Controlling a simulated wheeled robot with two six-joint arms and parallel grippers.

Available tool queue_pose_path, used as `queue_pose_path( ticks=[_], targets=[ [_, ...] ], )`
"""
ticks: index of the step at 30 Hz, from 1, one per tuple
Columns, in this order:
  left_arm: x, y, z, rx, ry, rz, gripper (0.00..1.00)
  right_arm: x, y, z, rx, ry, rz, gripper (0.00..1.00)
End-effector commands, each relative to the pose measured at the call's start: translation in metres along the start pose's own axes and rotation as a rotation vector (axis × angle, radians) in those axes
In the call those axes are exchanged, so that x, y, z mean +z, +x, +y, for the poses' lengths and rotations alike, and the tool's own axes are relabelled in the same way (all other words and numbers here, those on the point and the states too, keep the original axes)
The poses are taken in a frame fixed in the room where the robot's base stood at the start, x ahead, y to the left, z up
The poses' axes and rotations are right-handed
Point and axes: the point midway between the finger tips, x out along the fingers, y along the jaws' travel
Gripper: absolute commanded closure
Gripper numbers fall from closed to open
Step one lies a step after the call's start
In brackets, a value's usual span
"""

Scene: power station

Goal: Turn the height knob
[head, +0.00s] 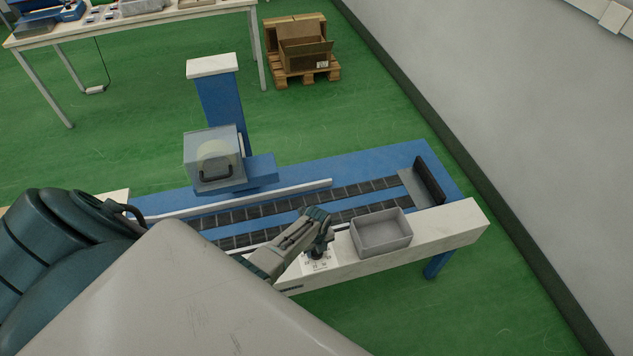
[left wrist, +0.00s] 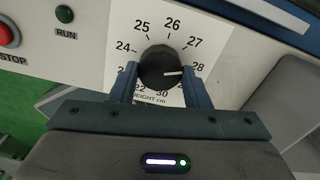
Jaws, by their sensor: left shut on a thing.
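The height knob (left wrist: 158,66) is black and round with a white pointer line. It sits on a white dial plate (left wrist: 212,20) marked "HEIGHT cm". The pointer faces right, close to the 28 mark. My left gripper (left wrist: 161,84) is shut on the knob, one finger on each side, and hides some lower numbers. In the head view my left gripper (head: 318,222) is over the dial plate (head: 322,265) on the conveyor's front rail, and mostly covers the knob. My right gripper is not in view.
A green RUN button (left wrist: 64,14) and a red STOP button (left wrist: 8,34) are left of the dial. A grey bin (head: 381,236) stands right of my gripper on the rail. Behind is the conveyor (head: 345,205) with a blue column machine (head: 222,105).

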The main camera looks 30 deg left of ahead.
Motion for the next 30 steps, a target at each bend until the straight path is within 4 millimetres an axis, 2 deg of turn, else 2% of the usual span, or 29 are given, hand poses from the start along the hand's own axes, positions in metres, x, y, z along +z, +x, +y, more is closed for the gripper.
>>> queue_pose_path(
  ticks=[12, 29, 30],
  targets=[
    [0.0002, -0.0001, 0.0002, 0.000, 0.192, 0.000, 0.80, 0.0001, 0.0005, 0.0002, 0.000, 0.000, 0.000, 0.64],
    [0.0003, -0.0002, 0.0002, 0.000, 0.219, -0.001, 0.80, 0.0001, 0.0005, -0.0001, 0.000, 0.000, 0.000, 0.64],
    [0.0003, -0.0002, 0.0002, 0.000, 0.219, -0.001, 0.51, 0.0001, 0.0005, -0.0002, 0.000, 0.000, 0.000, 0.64]
  ],
)
